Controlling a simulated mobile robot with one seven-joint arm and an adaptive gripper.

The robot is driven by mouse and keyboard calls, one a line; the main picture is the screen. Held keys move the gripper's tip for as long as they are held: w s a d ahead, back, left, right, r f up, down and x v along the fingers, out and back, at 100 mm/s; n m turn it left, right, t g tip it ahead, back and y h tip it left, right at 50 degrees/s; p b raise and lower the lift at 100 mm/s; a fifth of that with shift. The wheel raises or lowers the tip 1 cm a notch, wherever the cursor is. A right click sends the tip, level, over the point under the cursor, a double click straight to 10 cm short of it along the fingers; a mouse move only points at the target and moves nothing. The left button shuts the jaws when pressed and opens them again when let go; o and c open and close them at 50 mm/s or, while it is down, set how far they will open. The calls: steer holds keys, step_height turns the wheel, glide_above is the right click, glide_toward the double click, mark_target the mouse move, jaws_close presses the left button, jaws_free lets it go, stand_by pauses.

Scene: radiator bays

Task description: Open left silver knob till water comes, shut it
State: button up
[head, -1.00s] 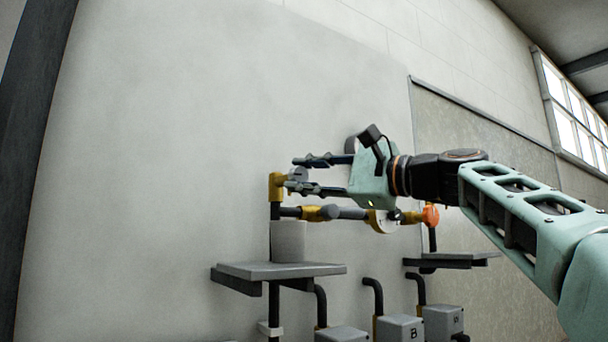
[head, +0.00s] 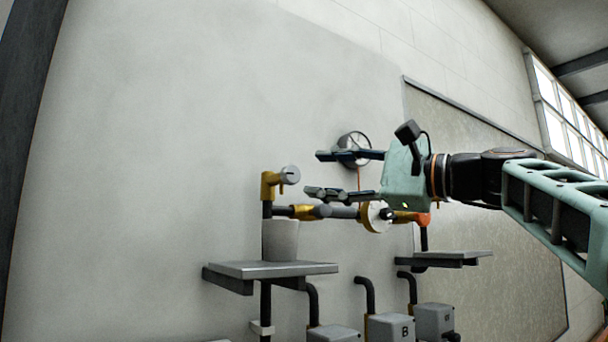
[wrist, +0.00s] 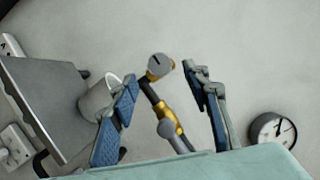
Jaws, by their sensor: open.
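The left silver knob (head: 290,175) is a round grey disc with a dark slot, on a yellow elbow valve (head: 268,187) at the pipe's left end. It also shows in the wrist view (wrist: 159,65), just beyond and between the fingertips. My gripper (head: 314,174) is open and empty, its fingers pointing left, with a gap between the tips and the knob. In the wrist view my gripper (wrist: 160,77) has its two blue-padded fingers spread. A pale cup (head: 281,241) stands on a grey shelf (head: 322,269) below the valve. I see no water stream.
A second grey knob (head: 322,211) sits on the horizontal pipe below my gripper. A white gauge (head: 372,217) and an orange fitting (head: 421,218) lie farther right. Grey boxes (head: 390,328) with bent pipes stand below. The wall left of the valve is clear.

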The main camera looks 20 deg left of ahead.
steer(key=v, duration=0.5)
steer(key=shift+s+d, duration=0.1)
steer(key=shift+d, duration=0.1)
